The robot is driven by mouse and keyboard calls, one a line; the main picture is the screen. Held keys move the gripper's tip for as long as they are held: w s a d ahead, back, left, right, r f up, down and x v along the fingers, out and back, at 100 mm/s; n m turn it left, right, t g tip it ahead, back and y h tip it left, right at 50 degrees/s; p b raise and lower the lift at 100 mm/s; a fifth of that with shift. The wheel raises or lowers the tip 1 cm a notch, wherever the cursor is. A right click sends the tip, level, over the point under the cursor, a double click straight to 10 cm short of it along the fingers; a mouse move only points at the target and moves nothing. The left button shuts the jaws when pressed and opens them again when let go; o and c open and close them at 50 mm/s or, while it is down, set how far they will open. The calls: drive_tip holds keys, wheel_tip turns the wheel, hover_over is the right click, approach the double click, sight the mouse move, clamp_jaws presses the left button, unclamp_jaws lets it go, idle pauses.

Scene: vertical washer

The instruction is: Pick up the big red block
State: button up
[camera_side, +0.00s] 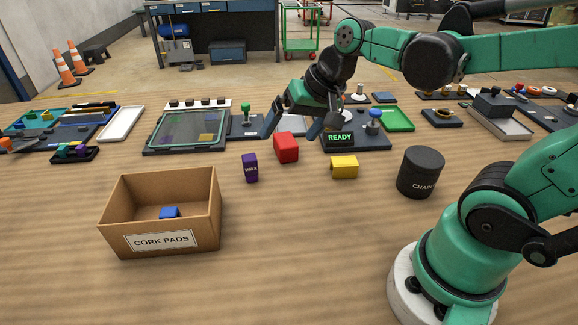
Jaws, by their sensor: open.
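The big red block (286,147) stands on the wooden table near the middle of the view. My gripper (298,132) is open, with one finger to the left of the red block and the other to its right. The fingers look spread wide around or above the block. From this one view I cannot tell whether the fingertips are in front of it, behind it or level with it. Nothing is held.
A purple wax block (250,167) stands left of the red block, and a yellow block (344,167) lies to its right. A black canister (420,172) and an open cardboard box (208,223) with a blue block (169,212) are nearer. A device reading READY (340,139) is behind.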

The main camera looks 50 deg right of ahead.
drive_tip(key=w+d+m+y, duration=0.3)
drive_tip(key=w+d+m, duration=0.2)
drive_tip(key=m, duration=0.3)
drive_tip(key=m+t+y, duration=0.2)
drive_tip(key=m+y, duration=0.5)
drive_tip(key=m, duration=0.4)
approach(282, 140)
drive_tip(key=shift+s+d+r, duration=0.1)
drive_tip(key=shift+s+r, duration=0.05)
drive_tip(key=shift+r, duration=0.25)
drive_tip(key=shift+s+d+r, duration=0.1)
drive_tip(key=shift+s+r, duration=0.05)
drive_tip(key=shift+r, duration=0.2)
drive_tip(key=shift+s+d+f, duration=0.15)
drive_tip(key=shift+d+f, duration=0.05)
drive_tip(key=shift+a+f, duration=0.25)
drive_tip(key=x, duration=0.6)
drive_tip(key=shift+w+d, duration=0.1)
drive_tip(key=shift+w, duration=0.1)
drive_tip(key=x, duration=0.5)
drive_tip(key=shift+w+f, duration=0.15)
drive_tip(key=shift+f, duration=0.1)
drive_tip(key=shift+d, duration=0.1)
drive_tip(key=c, duration=1)
drive_tip(key=shift+r, duration=0.1)
drive_tip(key=shift+c, duration=0.2)
